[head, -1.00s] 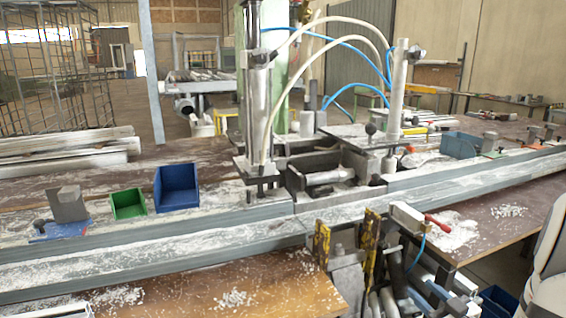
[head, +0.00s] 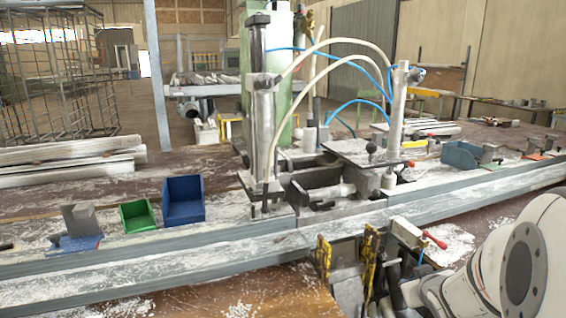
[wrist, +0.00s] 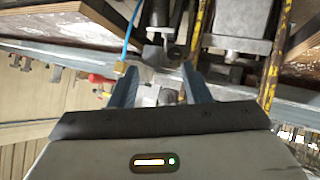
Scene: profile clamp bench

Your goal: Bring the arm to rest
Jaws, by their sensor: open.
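My gripper (wrist: 160,82) shows in the wrist view as two blue-grey fingers standing apart, with nothing held between them. Beyond the fingers are the bench's metal rail, a grey clamp block (wrist: 240,28) and yellow-edged uprights. I cannot tell how far the fingertips are from these parts. In the head view, white links of my arm fill the lower right corner, in front of the bench. The gripper itself is outside the head view.
A long profile rail (head: 150,268) runs across the bench. A clamp machine (head: 262,130) with hoses stands mid-bench. A green bin (head: 137,216) and a blue bin (head: 184,201) sit left of it. Yellow-edged uprights (head: 324,258) and a red-handled clamp (head: 408,232) stand at the front edge.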

